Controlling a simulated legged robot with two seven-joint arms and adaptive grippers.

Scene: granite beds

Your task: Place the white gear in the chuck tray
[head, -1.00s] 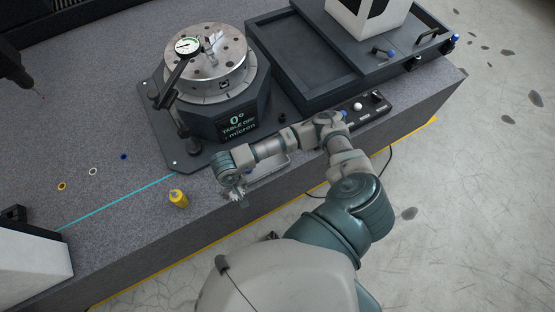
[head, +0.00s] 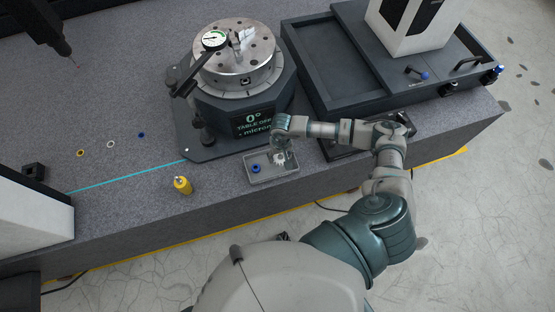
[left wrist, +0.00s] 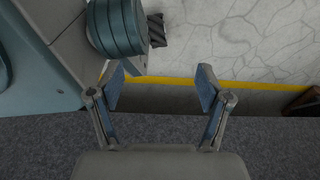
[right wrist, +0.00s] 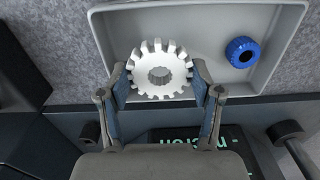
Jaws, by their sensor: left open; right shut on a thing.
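The white gear (head: 279,159) is between the fingers of my right gripper (head: 281,151). The right wrist view shows this toothed gear (right wrist: 160,73) flat, with both fingertips (right wrist: 160,88) at its sides. A small grey tray (head: 270,178), beside the round machine table, lies under the gear. The gear is within the tray's outline, but I cannot tell whether it touches the floor. A blue ring-shaped part (head: 256,168) sits in the tray to the left of the gear. My left gripper (left wrist: 160,88) is open and empty in the left wrist view, past the bed's edge.
The round machine table (head: 236,72) with a dial gauge (head: 214,40) stands behind the tray. Yellow (head: 80,153), white (head: 111,144) and blue (head: 141,135) rings lie further left. Granite between is clear.

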